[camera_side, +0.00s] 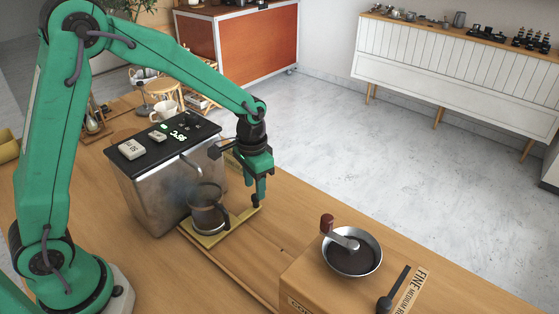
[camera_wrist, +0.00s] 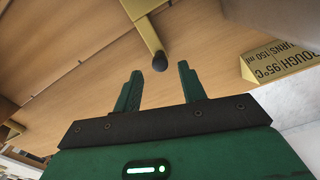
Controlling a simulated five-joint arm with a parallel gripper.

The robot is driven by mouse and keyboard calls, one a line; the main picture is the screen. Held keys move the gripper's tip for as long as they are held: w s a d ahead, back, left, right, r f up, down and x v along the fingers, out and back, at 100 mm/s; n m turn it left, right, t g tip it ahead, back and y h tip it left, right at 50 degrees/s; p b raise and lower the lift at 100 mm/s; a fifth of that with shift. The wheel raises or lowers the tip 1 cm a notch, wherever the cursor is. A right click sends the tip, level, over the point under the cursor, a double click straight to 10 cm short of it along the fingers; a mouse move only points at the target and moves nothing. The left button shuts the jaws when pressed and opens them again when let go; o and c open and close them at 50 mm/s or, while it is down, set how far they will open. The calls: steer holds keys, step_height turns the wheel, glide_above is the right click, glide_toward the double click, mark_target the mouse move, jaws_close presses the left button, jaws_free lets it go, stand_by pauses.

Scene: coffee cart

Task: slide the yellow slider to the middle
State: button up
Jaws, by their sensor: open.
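The yellow slider (camera_side: 212,239) is a flat plate beside the metal coffee machine, with a glass carafe (camera_side: 207,219) standing on or over it. In the wrist view, the yellow slider (camera_wrist: 148,36) shows as a plate with a narrow handle ending in a dark knob (camera_wrist: 160,62). My gripper (camera_side: 259,199) hangs fingers-down at the slider's handle end. In the wrist view, my gripper (camera_wrist: 159,69) is open, with the knob between and just beyond its fingertips. Contact with the knob cannot be told.
The coffee machine (camera_side: 159,190) stands left of the carafe. A wooden box with a metal bowl (camera_side: 351,262) and black lever (camera_side: 393,290) is at right. A yellow wedge sign (camera_wrist: 281,62) shows in the wrist view. A wooden rail (camera_side: 225,271) runs along the slider's front.

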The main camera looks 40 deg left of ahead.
mark_target(255, 197)
steer(key=shift+f, duration=2.3)
jaws_close()
